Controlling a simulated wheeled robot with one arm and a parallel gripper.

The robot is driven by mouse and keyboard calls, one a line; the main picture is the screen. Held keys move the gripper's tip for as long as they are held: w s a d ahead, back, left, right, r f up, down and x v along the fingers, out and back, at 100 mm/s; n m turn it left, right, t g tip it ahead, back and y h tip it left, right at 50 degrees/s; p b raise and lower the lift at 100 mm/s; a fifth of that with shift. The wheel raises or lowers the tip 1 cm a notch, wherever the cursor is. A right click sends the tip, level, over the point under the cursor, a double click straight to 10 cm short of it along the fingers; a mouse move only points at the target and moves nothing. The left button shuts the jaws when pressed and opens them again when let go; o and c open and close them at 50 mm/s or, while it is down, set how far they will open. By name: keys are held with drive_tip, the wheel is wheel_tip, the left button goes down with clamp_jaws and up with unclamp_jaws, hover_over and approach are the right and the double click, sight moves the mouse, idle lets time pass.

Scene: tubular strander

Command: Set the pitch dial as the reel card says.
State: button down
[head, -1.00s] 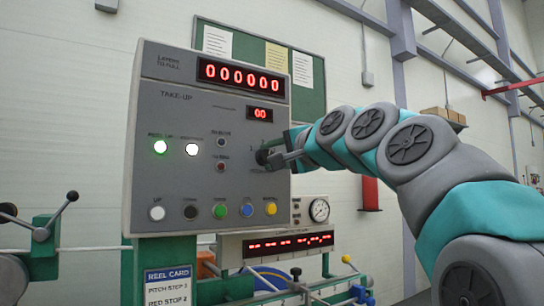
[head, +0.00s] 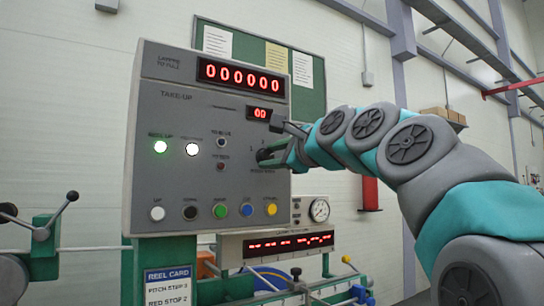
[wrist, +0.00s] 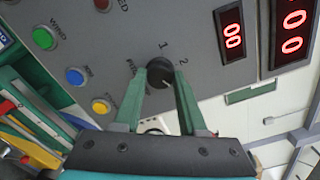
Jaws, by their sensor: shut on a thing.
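The pitch dial is a black round knob (wrist: 160,72) on the grey panel (head: 160,110). In the wrist view a "1" and a "2" are printed beside it; other marks are hard to read. A small pale mark shows on the knob's face, but which stop it points to I cannot tell. My gripper (wrist: 161,82) has one green finger on each side of the knob and is shut on it. In the head view my gripper (head: 279,146) partly hides the dial. The reel card (head: 168,287) hangs below the panel; it appears to read "PITCH STOP 3" and "RED STOP 2".
A row of coloured buttons (head: 220,210) runs along the panel's lower part. A red counter (head: 240,76) and a small red display (head: 264,114) sit above the dial. A pressure gauge (head: 319,210) is below right. A lever (head: 58,212) stands at the left.

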drive_tip(key=shift+f+m, duration=0.1)
drive_tip(key=shift+m, duration=0.2)
drive_tip(key=shift+c, duration=2.3)
unclamp_jaws()
drive_tip(key=shift+s+d, duration=0.1)
drive_tip(key=v, duration=0.7)
drive_tip(key=shift+s+d+b, duration=0.15)
drive_tip(key=shift+s+b, duration=0.1)
drive_tip(key=shift+b, duration=0.15)
